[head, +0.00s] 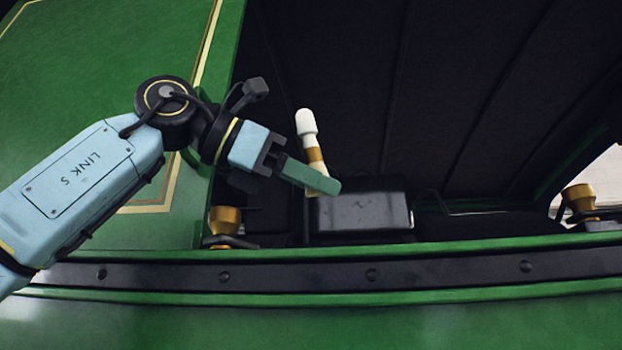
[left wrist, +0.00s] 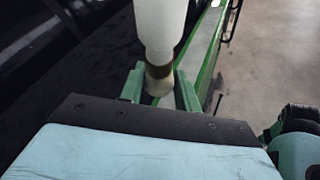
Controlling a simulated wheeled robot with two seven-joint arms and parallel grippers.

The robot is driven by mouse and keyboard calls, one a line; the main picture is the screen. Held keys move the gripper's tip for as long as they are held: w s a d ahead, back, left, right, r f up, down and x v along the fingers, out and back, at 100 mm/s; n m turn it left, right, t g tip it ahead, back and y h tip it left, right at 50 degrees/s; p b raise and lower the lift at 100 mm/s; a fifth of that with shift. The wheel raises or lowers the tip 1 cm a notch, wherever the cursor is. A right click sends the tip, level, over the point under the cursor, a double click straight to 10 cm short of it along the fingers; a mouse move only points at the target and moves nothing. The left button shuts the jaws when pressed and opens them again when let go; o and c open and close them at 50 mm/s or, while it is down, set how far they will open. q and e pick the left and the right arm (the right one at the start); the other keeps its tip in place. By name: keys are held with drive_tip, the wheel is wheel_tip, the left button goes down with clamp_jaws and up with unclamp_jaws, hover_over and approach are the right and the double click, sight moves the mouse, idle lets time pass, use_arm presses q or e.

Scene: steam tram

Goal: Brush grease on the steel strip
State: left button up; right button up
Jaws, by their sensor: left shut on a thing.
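My left gripper (head: 318,186) reaches in from the left, its green fingers shut on a brush (head: 306,122). The brush has a white rounded handle end pointing up, a gold-brown band and a pale lower part beside the fingers. In the left wrist view the brush (left wrist: 160,30) stands between the two fingers (left wrist: 160,88). A dark strip with rivets (head: 300,274), the only strip of metal look I see, runs across the green side below the opening. The brush is above it in the picture and apart from it. No grease can be made out.
A dark box (head: 362,214) stands in the opening just behind and below the brush. Brass cups (head: 225,220) sit on the sill at left and at right (head: 579,198). A green gold-lined panel (head: 100,60) stands at left. The opening above the box is dark and clear.

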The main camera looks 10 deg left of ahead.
use_arm(q)
drive_tip(key=shift+w+a, duration=0.1)
drive_tip(key=shift+w, duration=0.05)
drive_tip(key=shift+r, duration=0.15)
drive_tip(key=shift+r+p, duration=0.3)
drive_tip(key=shift+r, duration=1)
idle(0.6)
drive_tip(key=shift+s+a+f+b, duration=0.1)
drive_tip(key=shift+f+b, duration=0.5)
drive_tip(key=shift+f, duration=0.05)
drive_tip(key=shift+s+a+f+b, duration=0.1)
drive_tip(key=shift+f+b, duration=0.45)
drive_tip(key=shift+f, duration=0.05)
drive_tip(key=shift+r, duration=0.1)
